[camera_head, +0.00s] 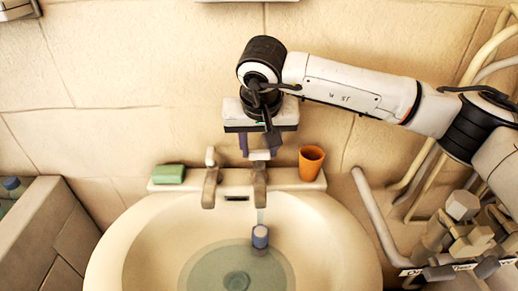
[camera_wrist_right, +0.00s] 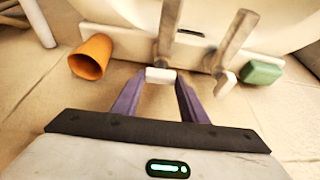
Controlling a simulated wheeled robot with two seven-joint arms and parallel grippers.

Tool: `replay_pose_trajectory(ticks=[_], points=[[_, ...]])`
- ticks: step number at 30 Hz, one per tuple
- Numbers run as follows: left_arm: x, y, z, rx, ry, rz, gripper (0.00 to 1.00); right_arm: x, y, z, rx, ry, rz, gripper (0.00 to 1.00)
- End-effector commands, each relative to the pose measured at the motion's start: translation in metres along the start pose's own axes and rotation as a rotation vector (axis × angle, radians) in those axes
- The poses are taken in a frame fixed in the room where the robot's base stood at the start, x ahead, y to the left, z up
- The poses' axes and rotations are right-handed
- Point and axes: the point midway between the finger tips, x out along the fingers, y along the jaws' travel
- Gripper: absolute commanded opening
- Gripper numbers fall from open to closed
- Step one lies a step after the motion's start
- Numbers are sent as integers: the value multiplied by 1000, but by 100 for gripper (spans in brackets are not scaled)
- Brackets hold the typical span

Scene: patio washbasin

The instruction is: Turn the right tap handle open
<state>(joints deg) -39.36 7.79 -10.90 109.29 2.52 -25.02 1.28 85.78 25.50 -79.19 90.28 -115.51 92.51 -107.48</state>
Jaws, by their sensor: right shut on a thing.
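Two grey-brown taps stand on the back ledge of a cream washbasin (camera_head: 110,245). The right tap (camera_head: 260,185) has a white handle (camera_head: 259,154), which also shows in the wrist view (camera_wrist_right: 160,75). My right gripper (camera_head: 258,148) comes down from above and behind it. Its two purple fingers (camera_wrist_right: 158,80) are shut on the right handle, one on each side. My left gripper is not in view.
An orange cup (camera_head: 311,163) stands on the ledge right of the taps, close to my gripper. A green soap bar (camera_head: 169,174) lies at the ledge's left end. The tiled wall is close behind. Pipes (camera_head: 375,215) run at the right.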

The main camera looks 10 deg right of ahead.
Motion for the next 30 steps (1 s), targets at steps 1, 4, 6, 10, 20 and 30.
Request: replay_pose_trajectory(ticks=[1, 4, 6, 10, 20, 30], points=[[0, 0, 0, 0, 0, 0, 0, 0, 0, 0, -4, -1, 0, 17], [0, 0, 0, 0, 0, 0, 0, 0, 0, 0, -4, -1, 0, 44], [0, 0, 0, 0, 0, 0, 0, 0, 0, 0, -3, -1, 0, 56], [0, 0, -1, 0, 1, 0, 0, 0, 0, 0, -2, -1, 1, 58], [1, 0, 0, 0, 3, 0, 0, -14, -1, 0, -2, 3, -2, 58], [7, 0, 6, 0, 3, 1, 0, -79, -1, 0, -2, 4, -1, 58]])
